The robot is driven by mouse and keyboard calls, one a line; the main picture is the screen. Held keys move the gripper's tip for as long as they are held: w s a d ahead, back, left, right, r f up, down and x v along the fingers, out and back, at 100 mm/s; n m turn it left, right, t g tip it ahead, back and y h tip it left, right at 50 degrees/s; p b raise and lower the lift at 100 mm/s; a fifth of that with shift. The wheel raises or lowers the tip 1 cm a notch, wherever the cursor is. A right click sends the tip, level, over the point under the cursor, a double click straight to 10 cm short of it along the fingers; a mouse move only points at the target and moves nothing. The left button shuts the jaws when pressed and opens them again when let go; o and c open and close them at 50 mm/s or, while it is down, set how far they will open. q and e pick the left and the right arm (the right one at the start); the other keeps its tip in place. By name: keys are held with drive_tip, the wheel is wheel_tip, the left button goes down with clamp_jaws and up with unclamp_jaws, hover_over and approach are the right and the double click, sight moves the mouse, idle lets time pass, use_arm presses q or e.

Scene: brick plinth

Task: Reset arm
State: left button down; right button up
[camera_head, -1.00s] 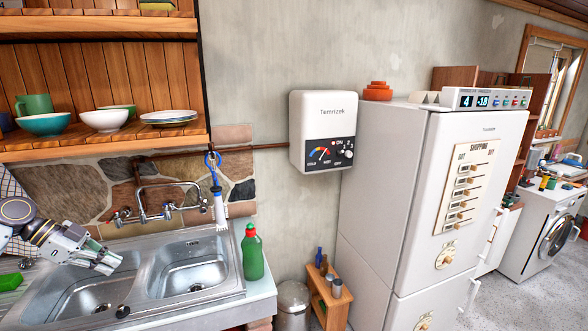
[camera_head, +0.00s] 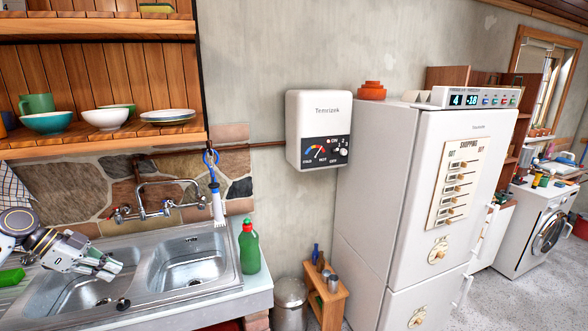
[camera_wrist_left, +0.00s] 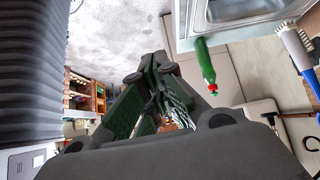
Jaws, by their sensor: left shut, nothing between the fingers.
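My left gripper (camera_head: 108,266) hangs over the left basin of the metal sink (camera_head: 226,285) in the head view, with its arm coming in from the left edge. Its fingers are together with nothing between them. In the left wrist view the dark fingers of the left gripper (camera_wrist_left: 158,75) meet near the middle of the picture. My right gripper is not in either view.
A green bottle (camera_head: 249,248) stands on the counter right of the sink. A brush (camera_head: 217,202) hangs on the wall above the sink. A faucet (camera_head: 168,208) rises behind the basins. A white fridge (camera_head: 380,180) stands further right. Bowls sit on a shelf above.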

use_arm(q)
drive_tip(key=w+a+f+n+t+y, duration=0.1)
drive_tip(key=a+f+n, duration=0.1)
drive_tip(key=f, duration=0.6)
drive_tip(key=w+a+f+n+y, duration=0.1)
drive_tip(key=f+n, duration=0.1)
drive_tip(key=f, duration=0.6)
drive_tip(key=s+f+n+g+y+b, duration=0.15)
drive_tip(key=s+f, duration=0.25)
drive_tip(key=f, duration=0.9)
drive_tip(key=s+f+n+y, duration=0.1)
drive_tip(key=s+f+n, duration=0.3)
drive_tip(key=f, duration=0.8)
drive_tip(key=s+f+n+y+b, duration=0.15)
drive_tip(key=s+f, duration=0.35)
drive_tip(key=f, duration=0.8)
drive_tip(key=s+d+f+g+y, duration=0.1)
drive_tip(key=s+d+f, duration=0.3)
drive_tip(key=s+f, duration=0.45)
drive_tip(key=s+d+f+g+y, duration=0.1)
drive_tip(key=s+d+f, duration=0.4)
drive_tip(key=s+f, duration=0.35)
drive_tip(key=s+d+f, duration=0.4)
drive_tip(key=s+d, duration=0.5)
drive_tip(key=s+d+f, duration=0.4)
drive_tip(key=s+d, duration=0.5)
drive_tip(key=s, duration=0.1)
drive_tip(key=shift+s+m+b, duration=0.2)
drive_tip(key=shift+m+b, duration=0.1)
drive_tip(key=shift+b, duration=0.15)
